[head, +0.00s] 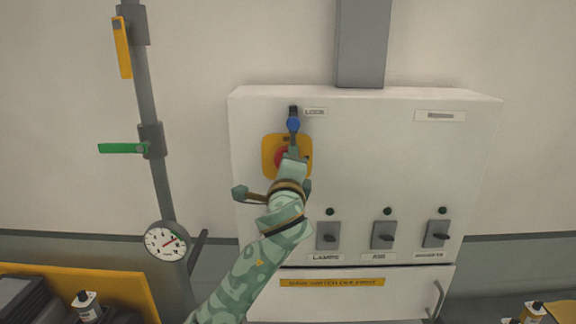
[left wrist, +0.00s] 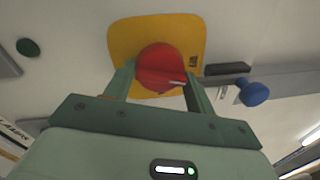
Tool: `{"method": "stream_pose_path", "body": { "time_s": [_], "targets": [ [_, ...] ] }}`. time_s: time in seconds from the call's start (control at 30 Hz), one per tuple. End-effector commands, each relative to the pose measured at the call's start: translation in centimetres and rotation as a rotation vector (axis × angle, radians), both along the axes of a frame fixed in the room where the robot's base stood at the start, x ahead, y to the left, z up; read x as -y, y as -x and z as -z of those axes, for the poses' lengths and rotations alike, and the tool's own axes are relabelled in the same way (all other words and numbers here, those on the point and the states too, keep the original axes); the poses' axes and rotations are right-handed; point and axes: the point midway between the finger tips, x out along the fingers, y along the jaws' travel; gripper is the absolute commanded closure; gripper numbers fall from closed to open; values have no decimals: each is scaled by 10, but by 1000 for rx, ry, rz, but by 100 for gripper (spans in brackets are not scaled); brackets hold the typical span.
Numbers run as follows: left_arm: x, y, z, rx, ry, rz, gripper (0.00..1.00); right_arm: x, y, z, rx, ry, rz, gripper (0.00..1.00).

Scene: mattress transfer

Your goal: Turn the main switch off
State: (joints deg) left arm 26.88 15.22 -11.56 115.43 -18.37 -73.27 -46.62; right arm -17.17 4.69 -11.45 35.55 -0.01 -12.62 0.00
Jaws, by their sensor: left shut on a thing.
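The main switch is a red knob (left wrist: 162,66) on a yellow plate, set in the white control panel (head: 400,150). The yellow plate (head: 268,150) shows left of centre on the panel in the head view. My left gripper (left wrist: 160,80) is shut on the red knob, with one green finger on each side of it. In the head view my left gripper (head: 292,155) covers much of the knob. A blue padlock-like piece (head: 293,124) hangs just above the plate, by the label "LOCK"; it also shows in the left wrist view (left wrist: 253,93). My right gripper is not seen.
Three grey switches, lamps (head: 328,236), air (head: 384,236) and a third (head: 437,234), sit lower on the panel. A pipe at left carries a yellow lever (head: 122,48), a green lever (head: 122,148) and a gauge (head: 166,241). A drawer-like front with a handle (head: 437,298) lies below.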

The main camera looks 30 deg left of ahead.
Motion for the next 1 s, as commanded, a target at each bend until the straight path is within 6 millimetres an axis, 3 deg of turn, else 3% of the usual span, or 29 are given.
{"method": "stream_pose_path", "body": {
  "time_s": [0.4,1.0],
  "targets": [
    [2,-1,5,114,210,1,68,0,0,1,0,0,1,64],
    [2,-2,6,142,259,0,68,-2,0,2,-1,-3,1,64]
  ]
}}
